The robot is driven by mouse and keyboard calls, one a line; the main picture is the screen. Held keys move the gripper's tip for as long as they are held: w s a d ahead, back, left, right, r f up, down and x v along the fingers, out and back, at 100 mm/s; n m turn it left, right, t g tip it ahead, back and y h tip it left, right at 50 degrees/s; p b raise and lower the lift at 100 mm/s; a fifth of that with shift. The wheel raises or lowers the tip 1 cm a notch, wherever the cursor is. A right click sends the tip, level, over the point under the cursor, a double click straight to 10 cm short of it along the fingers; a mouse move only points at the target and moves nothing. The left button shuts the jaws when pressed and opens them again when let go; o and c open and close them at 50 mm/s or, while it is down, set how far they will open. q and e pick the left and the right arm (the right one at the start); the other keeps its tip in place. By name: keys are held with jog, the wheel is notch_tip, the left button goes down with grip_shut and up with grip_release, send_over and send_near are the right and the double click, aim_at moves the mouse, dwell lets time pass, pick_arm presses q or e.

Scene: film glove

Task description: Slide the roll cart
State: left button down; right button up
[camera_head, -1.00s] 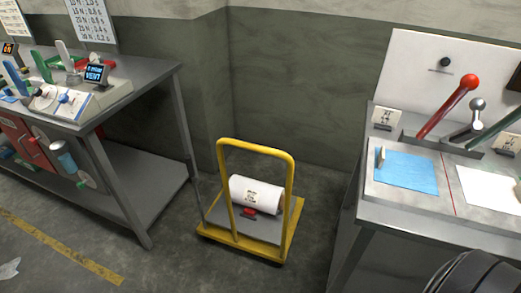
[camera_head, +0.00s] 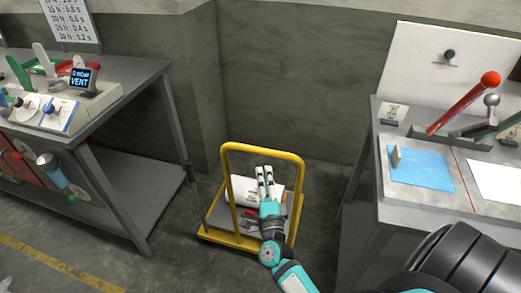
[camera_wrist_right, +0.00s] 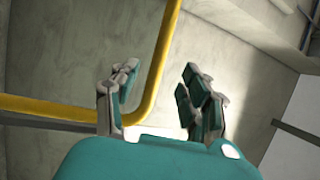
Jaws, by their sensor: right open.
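The roll cart (camera_head: 262,148) has a yellow tubular handle and a low platform, and stands on the floor between two benches. My right gripper (camera_head: 265,172) is open and empty, fingers pointing up, and appears in front of the handle's opening in the head view. In the right wrist view the gripper (camera_wrist_right: 160,95) has its fingers apart, with the yellow handle bar (camera_wrist_right: 160,70) passing beside and behind the left finger. I cannot tell whether they touch. My left gripper is not in view.
A workbench (camera_head: 125,90) with a control panel (camera_head: 85,95) stands at the left. A second bench (camera_head: 380,205) with a red lever (camera_head: 465,105) and a blue sheet (camera_head: 420,168) stands at the right. A wall is close behind the cart. A yellow line (camera_head: 60,265) marks the floor.

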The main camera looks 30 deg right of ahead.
aim_at(261, 152)
jog(key=x, duration=1)
jog(key=shift+w+d+p, duration=0.1)
jog(key=shift+w+p, duration=0.05)
jog(key=shift+p, duration=0.2)
grip_shut()
